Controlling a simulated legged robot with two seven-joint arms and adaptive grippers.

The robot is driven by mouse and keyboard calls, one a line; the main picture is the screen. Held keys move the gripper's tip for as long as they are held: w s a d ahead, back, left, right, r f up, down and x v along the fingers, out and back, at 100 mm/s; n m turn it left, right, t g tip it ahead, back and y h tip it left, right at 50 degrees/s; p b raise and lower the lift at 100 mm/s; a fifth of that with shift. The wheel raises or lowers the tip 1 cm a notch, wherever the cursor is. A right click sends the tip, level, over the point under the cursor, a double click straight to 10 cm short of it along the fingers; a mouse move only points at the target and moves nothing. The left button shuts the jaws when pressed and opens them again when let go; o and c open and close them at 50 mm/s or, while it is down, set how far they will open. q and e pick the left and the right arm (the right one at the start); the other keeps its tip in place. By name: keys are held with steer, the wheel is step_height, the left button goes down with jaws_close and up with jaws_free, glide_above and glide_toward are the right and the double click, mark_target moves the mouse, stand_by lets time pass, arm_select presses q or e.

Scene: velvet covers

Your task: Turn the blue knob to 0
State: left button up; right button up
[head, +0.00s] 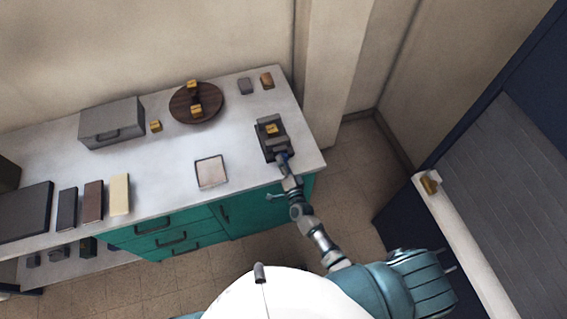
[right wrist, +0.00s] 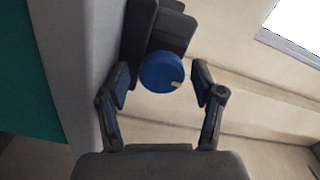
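The blue knob (right wrist: 162,72) is a round dial with a pale mark near its lower right edge, in the right wrist view. It sits on the front of a dark device (head: 267,128) at the right end of the counter. In the head view, the knob is mostly hidden by my right gripper (head: 284,160). In the right wrist view, my right gripper (right wrist: 160,92) is open, with one finger on each side of the knob and visible gaps between. No number 0 can be read. My left gripper is not in view.
The white counter (head: 240,150) carries a round wooden board (head: 190,112), a grey box (head: 111,128) and a square tile (head: 211,172). Teal drawers (head: 160,236) are below. A white ledge (head: 455,235) with a yellow item stands at right.

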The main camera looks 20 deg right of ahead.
steer(key=s, duration=1.2)
steer(key=shift+d, duration=0.2)
steer(key=s+f+n+g+y, duration=0.1)
steer(key=s+f+n+g, duration=0.5)
steer(key=f, duration=0.8)
steer(key=s+f+n+g+y, duration=0.1)
steer(key=s+f+n+g, duration=0.25)
steer(key=s+f, duration=0.75)
steer(key=s+d+f+n+g+h, duration=0.1)
steer(key=s+d+f+n+g, duration=0.2)
steer(key=s+f, duration=0.5)
steer(key=s+d+f+n+g+h, duration=0.1)
steer(key=s+d+f+n+g, duration=0.2)
steer(key=s+f, duration=0.5)
steer(key=s+d+g, duration=0.1)
steer(key=s+d, duration=0.1)
steer(key=s, duration=0.4)
steer(key=shift+d+n+h, duration=0.15)
steer(key=shift+n+h, duration=0.15)
steer(key=shift+n, duration=0.05)
